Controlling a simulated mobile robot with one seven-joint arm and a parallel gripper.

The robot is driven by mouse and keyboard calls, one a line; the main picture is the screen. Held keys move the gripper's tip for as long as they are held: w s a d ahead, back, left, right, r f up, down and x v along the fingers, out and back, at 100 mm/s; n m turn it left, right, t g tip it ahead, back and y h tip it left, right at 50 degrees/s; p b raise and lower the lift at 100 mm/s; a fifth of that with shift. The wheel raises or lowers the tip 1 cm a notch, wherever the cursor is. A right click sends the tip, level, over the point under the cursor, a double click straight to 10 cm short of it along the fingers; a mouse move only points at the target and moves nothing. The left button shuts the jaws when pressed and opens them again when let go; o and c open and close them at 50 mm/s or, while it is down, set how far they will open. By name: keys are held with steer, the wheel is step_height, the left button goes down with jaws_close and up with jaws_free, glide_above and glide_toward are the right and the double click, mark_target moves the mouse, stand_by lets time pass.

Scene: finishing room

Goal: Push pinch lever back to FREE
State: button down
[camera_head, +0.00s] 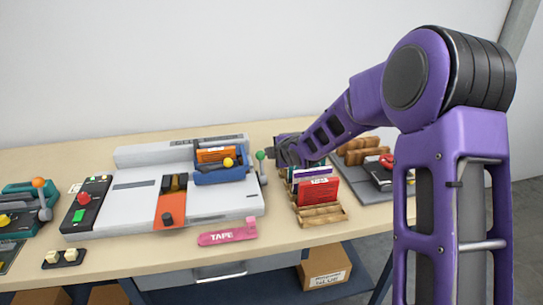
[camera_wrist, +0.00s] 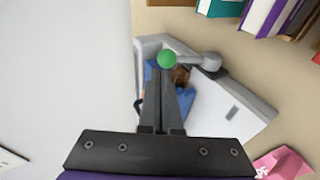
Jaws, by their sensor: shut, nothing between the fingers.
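The pinch lever is a grey rod with a green ball knob (camera_head: 261,155), standing at the right end of the grey-white machine (camera_head: 225,203). In the wrist view the green knob (camera_wrist: 166,58) is at the fingertips, and its grey arm (camera_wrist: 198,61) runs right to a round grey pivot. My gripper (camera_head: 274,152) is shut and empty, just right of the knob in the head view. In the wrist view the closed fingers (camera_wrist: 166,75) point at the knob. I cannot tell whether they touch it. No FREE marking is readable.
A blue tray (camera_head: 220,176) with a yellow ball sits on the machine. A wooden rack (camera_head: 325,215) of coloured booklets stands to the right, under my arm. A pink TAPE dispenser (camera_head: 228,233) lies in front. A black control box (camera_head: 88,205) stands left.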

steer(key=p+v, duration=0.1)
steer(key=v, duration=0.8)
steer(key=shift+r, duration=0.55)
